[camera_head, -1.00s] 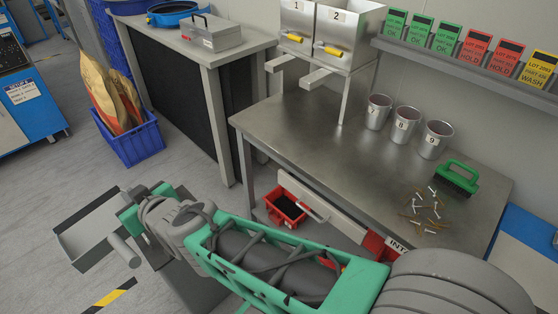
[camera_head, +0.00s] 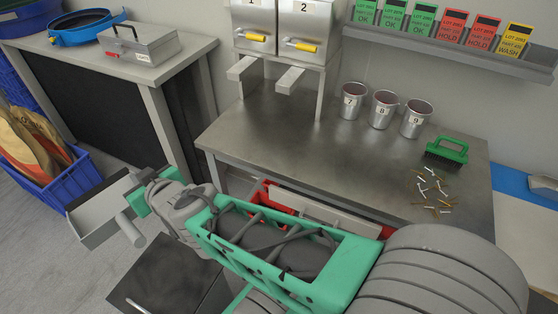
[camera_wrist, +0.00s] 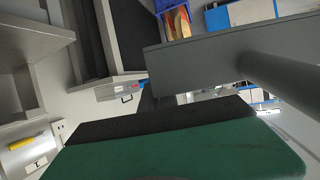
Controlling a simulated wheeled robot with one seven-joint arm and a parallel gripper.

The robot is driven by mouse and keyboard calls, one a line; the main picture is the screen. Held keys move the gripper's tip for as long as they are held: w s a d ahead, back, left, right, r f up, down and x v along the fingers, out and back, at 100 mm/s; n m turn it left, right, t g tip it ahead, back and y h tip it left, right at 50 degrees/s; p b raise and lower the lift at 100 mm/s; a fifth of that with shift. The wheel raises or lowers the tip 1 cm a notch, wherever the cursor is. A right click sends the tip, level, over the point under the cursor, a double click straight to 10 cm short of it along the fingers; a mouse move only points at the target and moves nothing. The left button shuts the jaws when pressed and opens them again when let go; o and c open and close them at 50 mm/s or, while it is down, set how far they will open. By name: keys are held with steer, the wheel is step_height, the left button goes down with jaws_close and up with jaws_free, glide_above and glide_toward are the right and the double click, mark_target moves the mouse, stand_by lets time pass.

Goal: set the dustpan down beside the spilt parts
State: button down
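The grey dustpan (camera_head: 100,205) is held up in the air at the left of the head view, in front of the side bench. My gripper (camera_head: 146,193) is shut on it; its fingertips are partly hidden. In the wrist view the dustpan (camera_wrist: 190,66) fills the upper right, behind a green and black finger (camera_wrist: 180,148). The spilt parts (camera_head: 432,191), small white and brass pieces, lie scattered at the right end of the steel table (camera_head: 290,150). The dustpan is well apart from them.
A green brush (camera_head: 446,152) stands just behind the parts. Cups numbered 7 (camera_head: 352,101), 8 (camera_head: 382,110) and 9 (camera_head: 416,118) stand at the back. The table's middle and left are clear. An open drawer (camera_head: 322,212) juts from its front. A two-bin dispenser (camera_head: 280,35) stands at the back left.

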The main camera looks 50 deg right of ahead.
steer(key=s+d+f+m+g+h+p, duration=0.1)
steer(key=s+d+f+m+g+h, duration=0.25)
steer(key=d, duration=0.65)
steer(key=s+d+f+m+g+h+p, duration=0.15)
steer(key=s+d+m+h, duration=0.3)
steer(key=d, duration=0.55)
steer(key=s+d+f+m+g+h+p, duration=0.1)
steer(key=s+d+f+m+g+h, duration=0.3)
steer(key=d, duration=0.6)
steer(key=s+d+r+m+g+y+p, duration=0.1)
steer(key=s+d+m+g, duration=0.3)
steer(key=s, duration=0.5)
steer(key=s+d+m+g+y+p, duration=0.1)
steer(key=s+d+m+g+y, duration=0.15)
steer(key=s+m+g, duration=0.6)
steer(key=s+d+r+m+g+y+p, duration=0.1)
steer(key=s+d+m+g, duration=0.25)
steer(key=s, duration=0.75)
steer(key=shift+t+h, duration=0.25)
steer(key=shift+t, duration=0.15)
steer(key=shift+w+d+f+b, duration=0.1)
steer(key=shift+f+b, duration=1.45)
steer(key=shift+f, duration=0.5)
steer(key=shift+w+d+f+b, duration=0.1)
steer(key=shift+f+b, duration=1.4)
steer(key=shift+f, duration=0.55)
steer(key=c, duration=1.6)
jaws_free()
steer(key=shift+o, duration=0.2)
